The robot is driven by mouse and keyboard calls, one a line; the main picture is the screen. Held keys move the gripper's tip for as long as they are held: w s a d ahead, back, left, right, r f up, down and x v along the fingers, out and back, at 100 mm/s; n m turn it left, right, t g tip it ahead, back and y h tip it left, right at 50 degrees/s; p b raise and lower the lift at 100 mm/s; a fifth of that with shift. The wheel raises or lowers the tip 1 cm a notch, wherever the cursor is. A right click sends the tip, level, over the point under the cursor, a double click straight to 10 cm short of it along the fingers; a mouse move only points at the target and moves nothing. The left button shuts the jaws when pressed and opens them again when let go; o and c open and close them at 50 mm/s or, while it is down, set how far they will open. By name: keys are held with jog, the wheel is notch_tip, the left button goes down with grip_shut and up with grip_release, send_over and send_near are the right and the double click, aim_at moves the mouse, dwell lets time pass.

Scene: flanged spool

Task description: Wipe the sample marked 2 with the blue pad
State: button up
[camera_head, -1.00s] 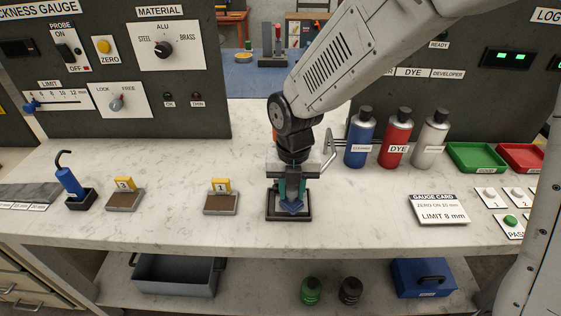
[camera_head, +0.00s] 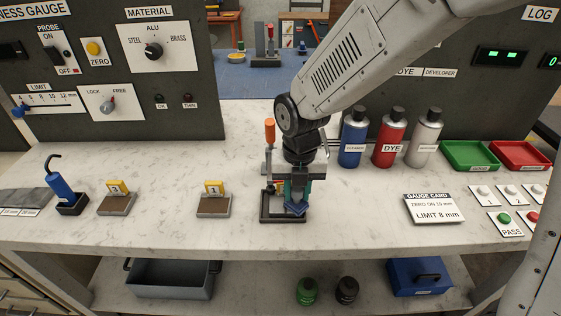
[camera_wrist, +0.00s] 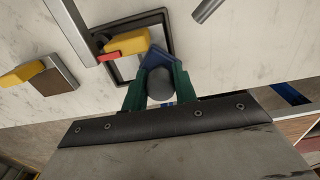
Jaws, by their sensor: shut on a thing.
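My gripper (camera_head: 297,190) is shut on the blue pad (camera_head: 296,209), low over the front right of a black-framed fixture (camera_head: 265,216). The wrist view shows the green fingers (camera_wrist: 157,90) around the pad's grey round top, with the blue pad (camera_wrist: 158,57) beyond it. A yellow tag (camera_wrist: 127,42) and a red piece (camera_wrist: 110,57) lie beside the pad at the fixture (camera_wrist: 168,22). The tag's number is not readable and the sample marked 2 cannot be identified. Whether the pad touches anything is unclear. Samples marked 3 (camera_head: 116,204) and 1 (camera_head: 213,206) stand to the left.
An orange-handled upright (camera_head: 269,133) rises at the fixture's left. Cleaner (camera_head: 353,138), dye (camera_head: 389,138) and developer (camera_head: 424,140) bottles stand behind right. A gauge card (camera_head: 434,209) lies right. A blue hooked tool (camera_head: 62,185) stands far left. The bench between the fixture and card is clear.

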jog(key=shift+r, duration=4.1)
